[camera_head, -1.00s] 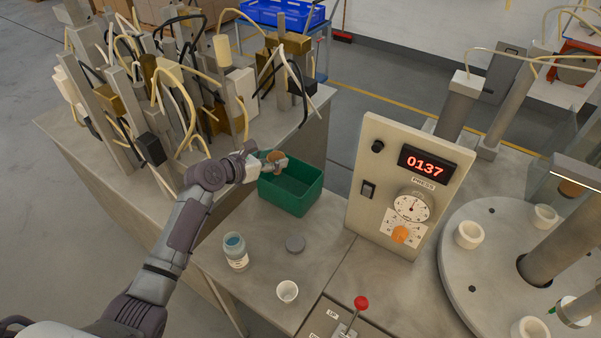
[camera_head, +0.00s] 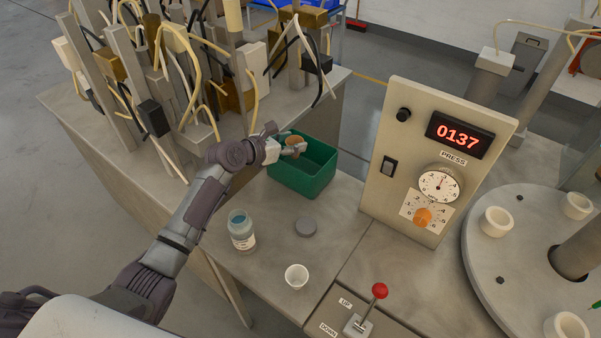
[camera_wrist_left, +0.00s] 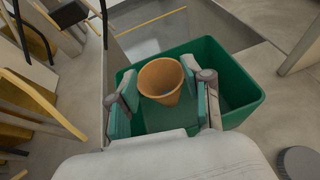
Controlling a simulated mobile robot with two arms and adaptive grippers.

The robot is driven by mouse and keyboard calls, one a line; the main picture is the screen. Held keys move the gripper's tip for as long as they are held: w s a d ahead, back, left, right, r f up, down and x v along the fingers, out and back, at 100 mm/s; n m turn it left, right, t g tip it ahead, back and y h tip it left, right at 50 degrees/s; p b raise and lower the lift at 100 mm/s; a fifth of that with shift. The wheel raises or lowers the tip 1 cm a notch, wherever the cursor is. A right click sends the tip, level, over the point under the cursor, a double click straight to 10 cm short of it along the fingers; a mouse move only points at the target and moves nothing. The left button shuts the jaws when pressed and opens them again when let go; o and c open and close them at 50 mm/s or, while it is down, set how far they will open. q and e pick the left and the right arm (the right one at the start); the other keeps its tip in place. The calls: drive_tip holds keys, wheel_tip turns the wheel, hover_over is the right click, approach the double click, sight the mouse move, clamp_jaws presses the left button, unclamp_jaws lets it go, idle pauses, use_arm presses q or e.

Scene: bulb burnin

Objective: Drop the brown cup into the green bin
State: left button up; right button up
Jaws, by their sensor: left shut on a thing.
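My left gripper (camera_head: 288,143) is shut on the brown cup (camera_head: 294,140). In the left wrist view the brown cup (camera_wrist_left: 161,80) sits between the two fingers with its round mouth facing the camera. The green bin (camera_head: 313,177) stands on the grey bench. The held cup is over the bin's opening, near its left part in the head view. In the left wrist view the bin (camera_wrist_left: 240,95) lies behind and below the cup, and its inside looks empty where it shows. My right gripper is not in view.
A press panel (camera_head: 393,180) rises to the right. A rack with many cables (camera_head: 150,80) crowds the left. A red-knobbed lever (camera_head: 379,291) is at the front.

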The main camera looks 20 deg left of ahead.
use_arm(q)
drive_tip(key=shift+f, duration=0.1)
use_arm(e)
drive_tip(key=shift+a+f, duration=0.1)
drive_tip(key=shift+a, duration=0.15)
use_arm(q)
drive_tip(key=o, duration=0.8)
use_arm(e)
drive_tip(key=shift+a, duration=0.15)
use_arm(q)
drive_tip(key=shift+s+a, duration=0.15)
drive_tip(key=shift+s, duration=0.05)
drive_tip(key=v, duration=1.1)
drive_tip(key=shift+s+a, duration=0.2)
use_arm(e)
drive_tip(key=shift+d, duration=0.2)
